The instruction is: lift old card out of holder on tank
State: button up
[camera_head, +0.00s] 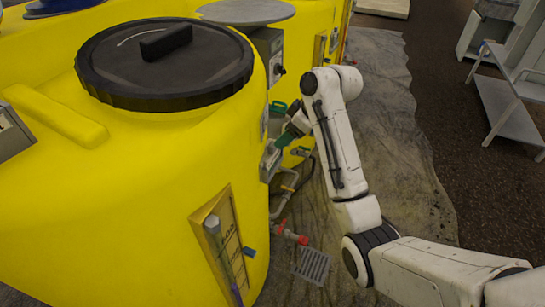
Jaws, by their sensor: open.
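A large yellow tank (130,190) with a black screw lid (165,60) fills the left of the view. A small grey holder-like fitting (270,161) sits on the tank's right side. I cannot make out clearly whether a card is in it. Green parts show at the gripper end. My gripper is open. Its fingertips are small and partly hidden, and I cannot tell whether they touch anything.
A brass-framed gauge panel (222,245) with a tube is on the tank's front. A grey control box (269,55) stands behind. A metal shelf (510,100) is far right; floor between is clear.

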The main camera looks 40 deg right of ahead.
aim_at(272, 156)
jog(key=shift+w+p+x, duration=0.15)
jog(key=shift+p+x, duration=0.15)
jog(key=shift+x, duration=1.2)
jog(key=shift+w+p+x, duration=0.15)
jog(key=shift+p+x, duration=0.15)
jog(key=shift+x, duration=1.15)
jog(key=shift+a+r, duration=0.1)
jog(key=shift+r, duration=0.1)
jog(key=shift+c, duration=0.2)
grip_shut()
